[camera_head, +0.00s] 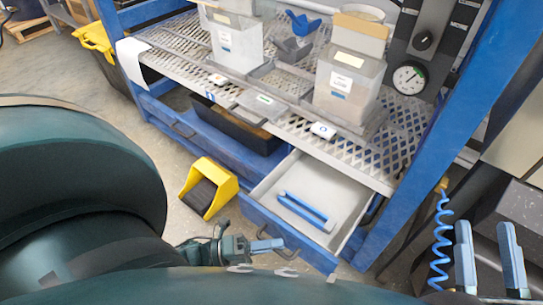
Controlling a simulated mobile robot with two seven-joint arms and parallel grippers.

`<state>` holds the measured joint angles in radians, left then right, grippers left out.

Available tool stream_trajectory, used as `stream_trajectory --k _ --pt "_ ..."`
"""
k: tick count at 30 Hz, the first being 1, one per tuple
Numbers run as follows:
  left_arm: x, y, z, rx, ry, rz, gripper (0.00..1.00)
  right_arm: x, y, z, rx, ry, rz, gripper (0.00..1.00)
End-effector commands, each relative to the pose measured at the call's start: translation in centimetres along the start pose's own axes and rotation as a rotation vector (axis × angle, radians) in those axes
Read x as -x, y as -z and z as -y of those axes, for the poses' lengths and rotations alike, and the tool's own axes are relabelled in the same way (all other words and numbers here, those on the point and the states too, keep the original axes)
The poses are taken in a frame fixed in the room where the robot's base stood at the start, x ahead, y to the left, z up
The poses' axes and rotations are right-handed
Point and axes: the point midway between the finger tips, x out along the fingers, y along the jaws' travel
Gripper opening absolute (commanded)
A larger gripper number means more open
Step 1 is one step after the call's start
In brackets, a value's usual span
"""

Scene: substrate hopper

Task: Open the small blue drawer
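The small blue drawer (256,218) is at the lower middle of the bench, pulled out, with its pale inside showing. A blue tong-like item (303,210) lies in it. Its dark handle (287,270) is on the blue front. My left gripper (268,245) is just in front of the drawer front, close to the handle; its blue fingers overlap in view, so I cannot tell whether they touch or grip it. My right gripper (490,258) is at the lower right, its two blue fingers apart and nothing visible between them.
A wider blue drawer (195,128) with a black tray sits to the left. A yellow foot pedal (208,187) stands on the floor. Clear hoppers (347,85) stand on the mesh bench top above. A blue post and a coiled blue hose (440,240) are at the right.

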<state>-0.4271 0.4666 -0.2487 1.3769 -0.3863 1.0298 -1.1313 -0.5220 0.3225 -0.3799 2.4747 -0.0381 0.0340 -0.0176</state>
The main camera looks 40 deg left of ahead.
Motion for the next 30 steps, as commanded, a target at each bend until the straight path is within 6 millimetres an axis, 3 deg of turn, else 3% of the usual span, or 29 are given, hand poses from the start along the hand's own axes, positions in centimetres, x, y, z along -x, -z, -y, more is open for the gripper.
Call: stream_trajectory --k 6,20,25,30 --pt "0.0 0.0 0.0 0.001 0.000 0.000 0.32 0.0 0.0 0.0 -0.001 0.000 0.000 0.36" --pt "0.2 0.1 0.0 0.002 -0.001 0.000 0.32 0.0 0.0 0.0 -0.001 -0.001 -0.001 0.36" --pt "2.5 0.1 0.0 0.003 -0.005 -0.001 0.32 -0.1 0.2 0.0 -0.007 -0.001 0.010 0.36" --pt "6.3 0.0 0.0 0.003 -0.006 0.001 0.32 0.4 -0.4 0.3 -0.031 -0.005 0.050 0.36"
